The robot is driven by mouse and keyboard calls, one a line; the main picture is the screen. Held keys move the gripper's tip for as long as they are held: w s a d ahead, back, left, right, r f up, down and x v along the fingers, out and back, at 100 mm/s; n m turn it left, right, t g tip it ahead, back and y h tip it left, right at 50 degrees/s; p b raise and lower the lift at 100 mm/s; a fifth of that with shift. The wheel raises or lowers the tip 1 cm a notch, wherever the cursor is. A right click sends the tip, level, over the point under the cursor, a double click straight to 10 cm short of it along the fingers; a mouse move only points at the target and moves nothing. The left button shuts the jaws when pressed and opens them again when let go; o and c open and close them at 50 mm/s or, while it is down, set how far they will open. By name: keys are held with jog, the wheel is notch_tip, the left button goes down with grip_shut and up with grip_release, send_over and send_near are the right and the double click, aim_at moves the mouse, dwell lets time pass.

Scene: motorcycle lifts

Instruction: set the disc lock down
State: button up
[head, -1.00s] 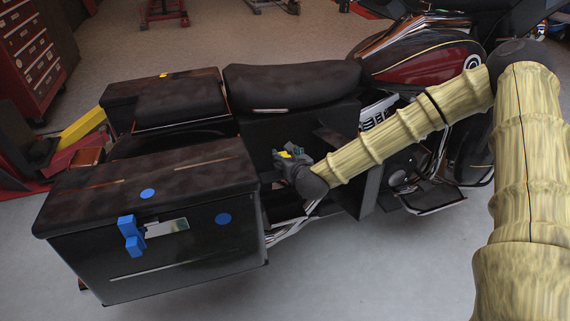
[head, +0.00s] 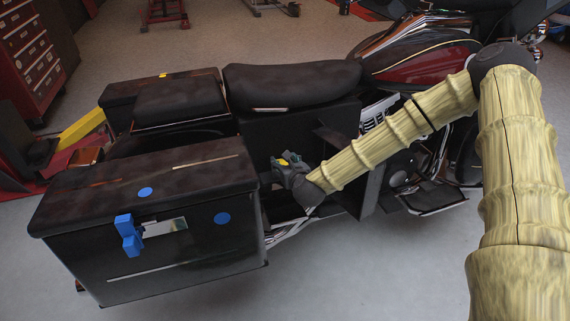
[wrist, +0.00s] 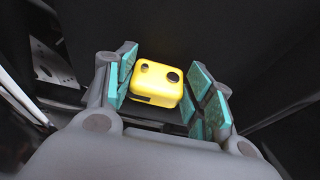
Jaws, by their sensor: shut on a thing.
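The disc lock (wrist: 157,84) is a small yellow block with two dark round spots on top and a dark slot in its side. In the wrist view it sits between the teal pads of my gripper (wrist: 168,90), which is shut on it. In the head view my gripper (head: 288,170) is beside the motorcycle, below the seat and just right of the near black side case (head: 160,225). Only a bit of the yellow lock (head: 284,162) shows there. What lies directly under the lock is dark and hard to make out.
The black seat (head: 290,84) is above and behind my gripper. The near case bears blue round marks and a blue clip (head: 128,235). A small yellow thing (head: 162,75) is on the far case. Grey floor (head: 370,265) is clear in front.

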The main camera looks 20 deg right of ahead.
jog(key=shift+f+b, duration=0.3)
jog(key=o, duration=1.4)
jog(key=shift+r, duration=0.1)
